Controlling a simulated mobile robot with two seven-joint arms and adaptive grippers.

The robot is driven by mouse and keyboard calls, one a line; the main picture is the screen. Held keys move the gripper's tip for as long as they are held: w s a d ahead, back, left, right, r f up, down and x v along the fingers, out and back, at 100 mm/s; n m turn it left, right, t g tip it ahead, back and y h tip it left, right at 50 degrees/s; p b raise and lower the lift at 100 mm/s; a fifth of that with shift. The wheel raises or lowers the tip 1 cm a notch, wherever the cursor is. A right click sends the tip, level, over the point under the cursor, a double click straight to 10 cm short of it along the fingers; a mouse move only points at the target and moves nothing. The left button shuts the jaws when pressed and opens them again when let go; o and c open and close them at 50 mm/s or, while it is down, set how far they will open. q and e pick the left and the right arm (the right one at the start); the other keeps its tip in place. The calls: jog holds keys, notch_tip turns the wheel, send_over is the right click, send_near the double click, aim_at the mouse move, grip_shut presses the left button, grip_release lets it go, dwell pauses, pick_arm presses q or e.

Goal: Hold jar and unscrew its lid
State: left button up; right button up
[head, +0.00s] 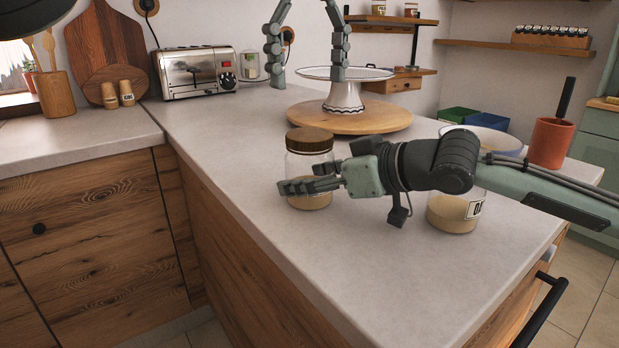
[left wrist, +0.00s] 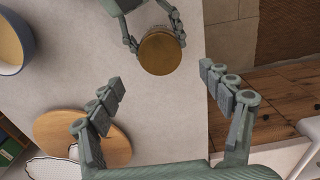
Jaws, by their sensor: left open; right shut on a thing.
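A glass jar (head: 308,165) with a brown lid (head: 309,139) stands upright near the counter's left edge, with pale contents at its bottom. My right gripper (head: 308,187) is shut around the lower part of the jar from the right. The lid is on the jar; it also shows from above in the left wrist view (left wrist: 160,53). My left gripper (head: 306,62) is open and empty, high above the counter and behind the jar. In the left wrist view the lid lies beyond the open left fingers (left wrist: 168,100), apart from them.
A white cake stand (head: 345,95) on a round wooden board (head: 350,118) stands behind the jar. Another glass jar (head: 452,213) stands at right, partly behind my right arm. A toaster (head: 195,73) is at the back left. The front counter (head: 390,275) is clear.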

aim_at(310, 134)
grip_shut()
pick_arm(q)
jog(key=m, duration=0.5)
jog(key=shift+m, duration=0.4)
jog(key=m, duration=0.3)
jog(key=shift+f, duration=4)
